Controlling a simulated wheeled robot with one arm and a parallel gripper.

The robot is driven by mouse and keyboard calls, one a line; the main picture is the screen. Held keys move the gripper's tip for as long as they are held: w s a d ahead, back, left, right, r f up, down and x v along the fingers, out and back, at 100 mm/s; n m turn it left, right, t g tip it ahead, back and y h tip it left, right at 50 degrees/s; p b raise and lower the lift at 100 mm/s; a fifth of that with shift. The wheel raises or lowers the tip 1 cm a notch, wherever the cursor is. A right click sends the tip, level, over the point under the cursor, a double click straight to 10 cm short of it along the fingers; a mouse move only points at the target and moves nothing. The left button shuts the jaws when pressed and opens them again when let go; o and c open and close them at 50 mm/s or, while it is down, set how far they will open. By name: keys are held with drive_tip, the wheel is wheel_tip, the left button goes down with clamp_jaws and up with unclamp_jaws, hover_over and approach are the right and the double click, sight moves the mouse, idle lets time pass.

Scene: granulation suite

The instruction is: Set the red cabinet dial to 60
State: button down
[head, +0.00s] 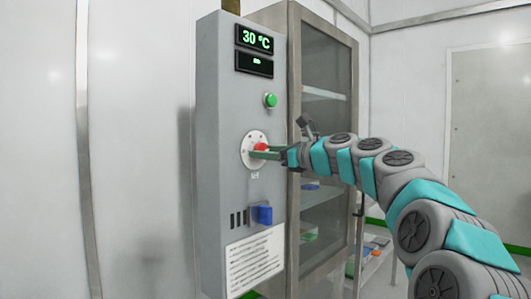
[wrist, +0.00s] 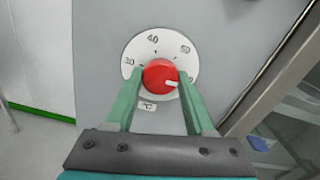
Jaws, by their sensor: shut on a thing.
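The red dial (head: 261,147) sits on a round white scale plate (head: 247,142) on the front of the grey control cabinet (head: 225,130). My gripper (head: 266,153) reaches it from the right. In the wrist view the two green fingers stand either side of the red dial (wrist: 157,73), shut on it. The scale reads 30 at left and 40 at the top; the marking at upper right is unclear. The dial's white pointer mark faces right, towards a marking partly hidden by the right finger. The cabinet's display (head: 256,39) reads 30 °C.
A green button (head: 270,100) is above the dial, and a blue switch (head: 262,214) and a paper label (head: 255,261) are below. A glass-doored metal cabinet (head: 325,110) stands right behind my arm. Open floor shows at left in the wrist view.

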drive_tip(key=shift+f+m, duration=0.2)
drive_tip(key=shift+m, duration=0.3)
drive_tip(key=shift+c, duration=1.3)
unclamp_jaws()
drive_tip(key=shift+r, duration=0.15)
drive_tip(key=shift+s+d, duration=0.1)
drive_tip(key=v, duration=0.7)
drive_tip(key=shift+s+d, duration=0.2)
drive_tip(key=shift+d, duration=0.05)
